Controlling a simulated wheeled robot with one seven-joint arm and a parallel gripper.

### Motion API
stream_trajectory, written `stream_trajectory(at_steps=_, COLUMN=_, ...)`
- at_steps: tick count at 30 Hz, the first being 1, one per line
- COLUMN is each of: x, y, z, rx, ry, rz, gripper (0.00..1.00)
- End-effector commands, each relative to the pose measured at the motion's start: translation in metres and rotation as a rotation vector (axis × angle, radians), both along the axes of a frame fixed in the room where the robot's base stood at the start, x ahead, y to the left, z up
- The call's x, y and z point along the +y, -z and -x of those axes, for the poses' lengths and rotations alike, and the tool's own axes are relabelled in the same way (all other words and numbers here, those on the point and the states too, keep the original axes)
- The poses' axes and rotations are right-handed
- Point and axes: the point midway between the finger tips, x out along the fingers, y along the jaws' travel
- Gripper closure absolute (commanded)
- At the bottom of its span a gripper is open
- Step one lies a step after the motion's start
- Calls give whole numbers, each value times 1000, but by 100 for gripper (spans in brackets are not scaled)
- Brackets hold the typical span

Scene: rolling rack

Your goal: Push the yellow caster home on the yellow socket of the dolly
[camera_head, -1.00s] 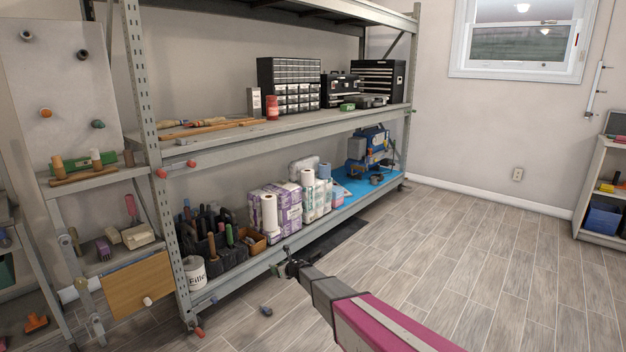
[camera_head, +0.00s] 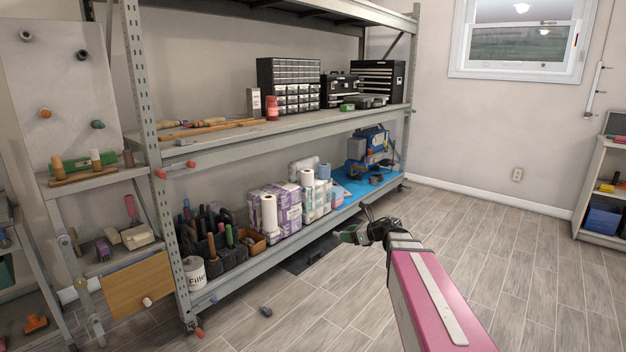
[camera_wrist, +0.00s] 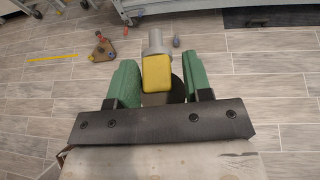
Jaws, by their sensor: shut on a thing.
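The yellow caster (camera_wrist: 156,74) sits between the green fingers of my gripper (camera_head: 358,235) in the wrist view. Its grey stem (camera_wrist: 156,42) points away from the wrist, and part of a dark wheel shows below the yellow body. My gripper is shut on it. A small brown three-cornered board (camera_wrist: 102,48) with coloured parts at its corners lies on the floor at the upper left of the wrist view. It looks like the dolly and is well apart from the caster. I cannot make out its yellow socket. In the head view the caster is not clear and the dolly is not seen.
A metal rack (camera_head: 290,139) with loaded shelves stands behind my gripper. A small dark blue-grey piece (camera_head: 266,311) lies on the floor by its front; a yellow strip (camera_wrist: 53,58) lies left in the wrist view. The wooden floor (camera_head: 530,265) at right is clear.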

Motion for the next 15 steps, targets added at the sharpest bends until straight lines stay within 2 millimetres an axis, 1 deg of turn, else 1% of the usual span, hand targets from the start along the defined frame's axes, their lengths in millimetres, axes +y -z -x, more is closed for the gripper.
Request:
stream_trajectory(at_steps=1, x=-13, y=-13, z=28, rx=-2, ry=4, rz=0, gripper=80)
stream_trajectory(at_steps=3, x=-26, y=-25, z=50, rx=-2, ry=4, rz=-1, gripper=80)
stream_trajectory(at_steps=6, x=-40, y=-37, z=74, rx=-1, ry=6, rz=-1, gripper=80)
stream_trajectory(at_steps=10, x=-51, y=-45, z=94, rx=-1, ry=9, rz=0, gripper=80)
stream_trajectory(at_steps=12, x=-54, y=-47, z=99, rx=-1, ry=11, rz=-1, gripper=80)
stream_trajectory(at_steps=15, x=-56, y=-49, z=101, rx=-1, ry=11, rz=-1, gripper=80)
